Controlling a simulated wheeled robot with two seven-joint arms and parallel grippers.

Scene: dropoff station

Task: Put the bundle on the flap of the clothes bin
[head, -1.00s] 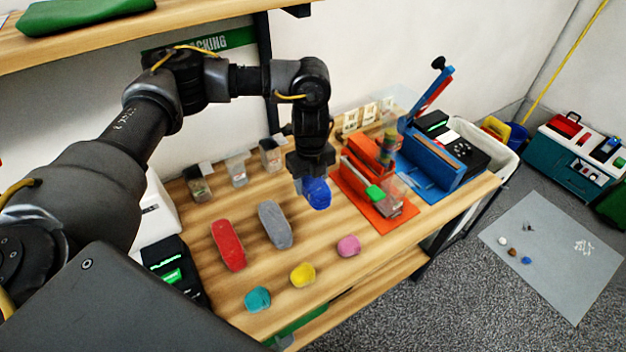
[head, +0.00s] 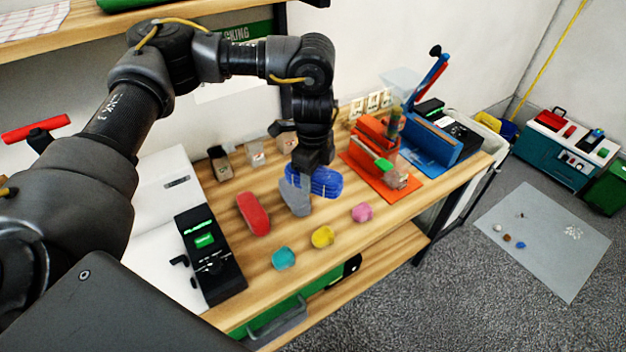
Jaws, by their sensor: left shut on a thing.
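My left gripper (head: 312,170) points down over the wooden table, shut on a blue ribbed bundle (head: 328,183). A red bundle (head: 253,214) lies to the left on the table. A white box-like unit (head: 160,205) with a dark slot or handle stands at the left; I cannot tell whether it is the clothes bin, and no flap shows clearly. My right gripper is not in view.
Teal (head: 284,258), yellow (head: 322,237) and pink (head: 362,212) lumps lie along the table's front. A black device (head: 208,258) stands at left. An orange press (head: 377,140) and blue press (head: 430,143) stand right. Small containers line the back.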

